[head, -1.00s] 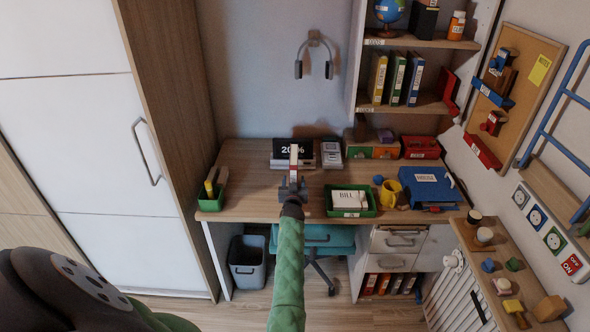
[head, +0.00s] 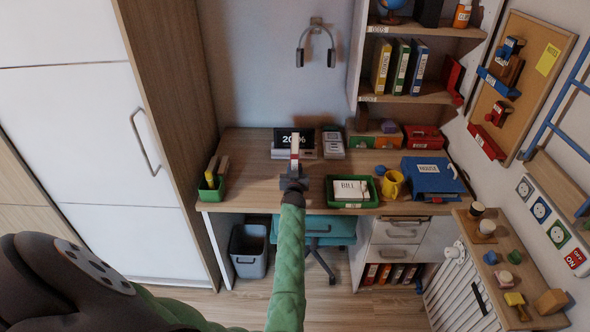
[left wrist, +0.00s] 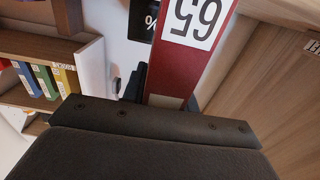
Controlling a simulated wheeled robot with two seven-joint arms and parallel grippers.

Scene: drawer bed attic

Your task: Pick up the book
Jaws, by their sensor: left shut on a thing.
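The book (head: 295,150) is a narrow, upright shape with white and red in the head view, seen nearly edge-on above my left gripper (head: 293,182). In the left wrist view it is a dark red book (left wrist: 182,75) with a white label reading 65, upside down. My left gripper (left wrist: 160,100) is shut on the book, which stands up from its jaws in front of the desk. The fingertips are mostly hidden behind the dark gripper body. My right gripper is not in view.
The desk (head: 240,172) carries a 20% display (head: 283,137), a green tray (head: 336,201), a yellow mug (head: 392,184) and a blue binder (head: 430,176). Shelves with binders (head: 400,70) are at upper right. A white wardrobe (head: 90,110) stands left. A teal chair (head: 330,228) is under the desk.

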